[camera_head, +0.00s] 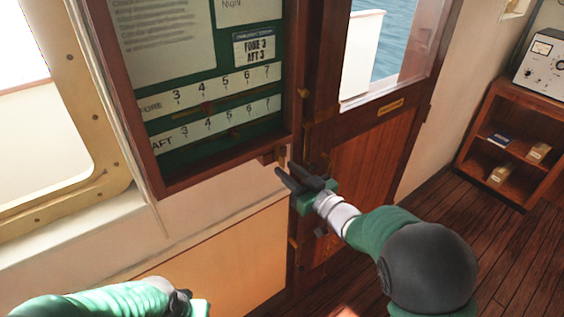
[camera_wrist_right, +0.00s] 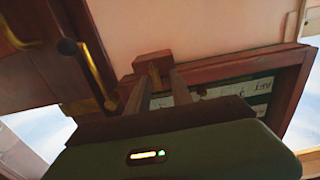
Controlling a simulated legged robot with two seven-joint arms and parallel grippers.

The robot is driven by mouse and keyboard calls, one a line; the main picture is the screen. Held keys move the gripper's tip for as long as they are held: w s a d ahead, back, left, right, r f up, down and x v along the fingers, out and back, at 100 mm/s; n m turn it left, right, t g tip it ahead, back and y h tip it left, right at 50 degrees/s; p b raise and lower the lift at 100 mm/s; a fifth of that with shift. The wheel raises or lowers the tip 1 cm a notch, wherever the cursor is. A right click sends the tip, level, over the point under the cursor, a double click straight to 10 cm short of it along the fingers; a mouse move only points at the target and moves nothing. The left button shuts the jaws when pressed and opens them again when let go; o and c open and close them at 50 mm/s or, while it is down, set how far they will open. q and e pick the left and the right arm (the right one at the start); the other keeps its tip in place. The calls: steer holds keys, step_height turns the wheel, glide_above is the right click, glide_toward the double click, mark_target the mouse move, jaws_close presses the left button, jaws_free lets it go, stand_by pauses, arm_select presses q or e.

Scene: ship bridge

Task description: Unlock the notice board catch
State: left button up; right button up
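The notice board (camera_head: 150,190) hangs on the wall, with a wooden frame and a green inside. Its catch, a small wooden block with a brass piece (camera_head: 279,155), is at the frame's lower right corner. My right gripper (camera_head: 285,168) is open just below the catch. In the right wrist view the catch (camera_wrist_right: 154,72) appears beyond and between the two open fingertips (camera_wrist_right: 160,78); I cannot tell whether they touch it. My left gripper (camera_head: 188,303) is at the bottom edge, partly cut off; its fingers are unclear.
A wooden door (camera_head: 365,160) with a window and brass fittings stands right of the board, close to my right gripper. A wooden shelf (camera_head: 510,135) with a meter box (camera_head: 548,60) is at the far right. A framed window (camera_head: 100,150) is at left. The floor (camera_head: 500,230) at right is clear.

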mark_target(280, 157)
steer(key=shift+w+a, duration=0.3)
steer(key=shift+w, duration=0.4)
steer(key=shift+w+d, duration=0.1)
steer(key=shift+w, duration=0.3)
steer(key=shift+w+d, duration=0.15)
steer(key=shift+d, duration=0.4)
steer(key=shift+a, duration=0.8)
jaws_close()
steer(key=shift+d+f, duration=0.1)
steer(key=shift+d, duration=0.15)
arm_select(q)
steer(key=shift+d+r, duration=0.3)
steer(key=shift+d, duration=0.3)
